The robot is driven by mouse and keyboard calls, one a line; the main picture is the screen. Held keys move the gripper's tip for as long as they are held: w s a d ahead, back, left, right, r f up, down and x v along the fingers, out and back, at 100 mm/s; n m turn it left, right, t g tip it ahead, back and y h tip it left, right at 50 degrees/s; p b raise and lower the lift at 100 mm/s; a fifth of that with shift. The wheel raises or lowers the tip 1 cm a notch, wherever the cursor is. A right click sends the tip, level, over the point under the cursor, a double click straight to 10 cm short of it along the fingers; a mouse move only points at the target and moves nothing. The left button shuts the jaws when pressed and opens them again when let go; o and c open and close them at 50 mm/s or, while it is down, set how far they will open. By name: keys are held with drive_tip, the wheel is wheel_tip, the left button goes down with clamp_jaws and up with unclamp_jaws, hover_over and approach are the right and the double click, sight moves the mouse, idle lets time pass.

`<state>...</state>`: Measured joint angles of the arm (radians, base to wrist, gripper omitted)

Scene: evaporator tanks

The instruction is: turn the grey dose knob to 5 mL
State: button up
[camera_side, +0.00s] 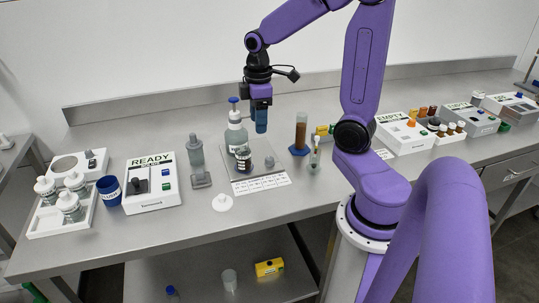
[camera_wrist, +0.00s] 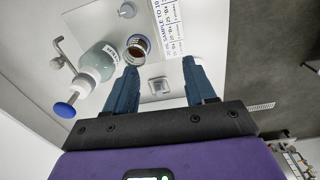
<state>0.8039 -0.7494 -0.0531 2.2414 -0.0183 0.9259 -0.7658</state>
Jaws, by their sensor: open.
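My gripper (camera_side: 261,121) points down, open and empty, above the plate. Its two blue fingers also show in the wrist view (camera_wrist: 159,67). A printed strip (camera_side: 261,184) lies along the plate's front edge; its writing is too small to read fully, and I cannot tell the knob's setting.
A bottle with a blue pump top (camera_side: 236,136) and a small dark jar (camera_side: 243,159) stand left of the knob, near my gripper. A grey dispenser (camera_side: 196,152) is farther left. A brown-filled cylinder (camera_side: 300,132) stands right. The bench front is mostly clear.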

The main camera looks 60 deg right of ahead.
drive_tip(key=m, duration=0.1)
approach(269, 158)
wheel_tip(269, 158, down, 8)
drive_tip(key=shift+f, duration=0.2)
idle(0.7)
clamp_jaws()
